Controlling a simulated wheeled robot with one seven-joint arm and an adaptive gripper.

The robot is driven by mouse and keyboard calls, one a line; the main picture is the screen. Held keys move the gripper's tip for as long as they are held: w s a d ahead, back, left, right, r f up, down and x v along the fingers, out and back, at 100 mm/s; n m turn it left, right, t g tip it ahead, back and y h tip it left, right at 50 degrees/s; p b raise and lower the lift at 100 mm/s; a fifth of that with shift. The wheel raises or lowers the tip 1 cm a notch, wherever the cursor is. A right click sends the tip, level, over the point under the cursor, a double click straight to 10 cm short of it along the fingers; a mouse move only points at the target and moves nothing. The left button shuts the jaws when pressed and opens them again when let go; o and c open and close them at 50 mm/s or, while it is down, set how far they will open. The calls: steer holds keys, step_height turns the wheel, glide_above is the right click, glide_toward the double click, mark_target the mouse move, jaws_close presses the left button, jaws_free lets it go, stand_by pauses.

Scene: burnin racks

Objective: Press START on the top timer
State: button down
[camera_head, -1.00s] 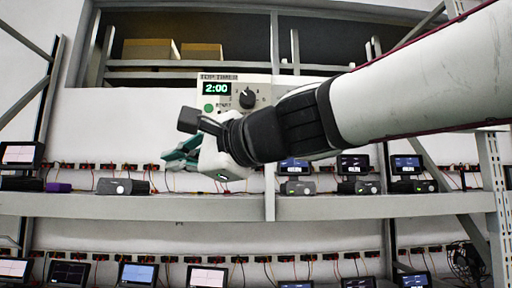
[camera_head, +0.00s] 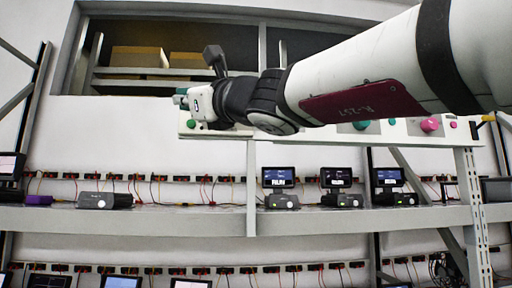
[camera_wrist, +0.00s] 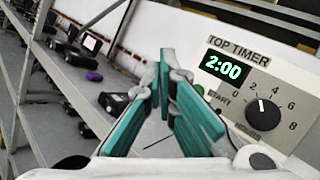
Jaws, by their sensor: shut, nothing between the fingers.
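The top timer (camera_wrist: 225,95) is a cream panel at the right of the wrist view. Its green display (camera_wrist: 222,68) reads 2:00, and its black dial (camera_wrist: 262,115) sits below. The green START button (camera_wrist: 197,90) is partly hidden behind my right finger. My gripper (camera_wrist: 167,65) has teal fingers and is shut and empty, pointing along the panel's left side. I cannot tell if it touches the panel. In the head view my gripper (camera_head: 181,97) is above a green button (camera_head: 191,123) at the panel's left end; my arm hides the display and dial.
A long grey shelf (camera_head: 150,220) below carries several small devices and screens (camera_head: 278,177). More green and pink buttons (camera_head: 430,123) show on the panel strip to the right. Cardboard boxes (camera_head: 140,57) stand high behind. Wall space left of the panel is clear.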

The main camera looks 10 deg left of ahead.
steer(key=w+a+p, duration=0.2)
steer(key=w, duration=0.6)
steer(key=shift+w+p, duration=0.2)
steer(key=shift+p, duration=0.1)
steer(key=shift+w+a, duration=0.1)
steer(key=shift+w, duration=0.05)
stand_by(1.2)
steer(key=shift+w, duration=0.3)
steer(key=shift+w+a+p, duration=0.15)
steer(key=shift+w+p, duration=0.15)
steer(key=shift+w, duration=0.1)
stand_by(0.9)
steer(key=shift+s, duration=0.15)
steer(key=shift+s+d+b, duration=0.2)
steer(key=shift+s+b, duration=0.35)
steer(key=shift+s, duration=0.1)
steer(key=shift+s+d+b, duration=0.2)
steer(key=shift+s+b, duration=0.15)
steer(key=shift+s, duration=0.45)
steer(key=shift+s+d+b, duration=0.2)
steer(key=shift+s+b, duration=0.1)
steer(key=shift+s, duration=0.55)
steer(key=shift+s+d+b, duration=0.2)
steer(key=shift+s+b, duration=0.15)
steer(key=shift+s, duration=0.45)
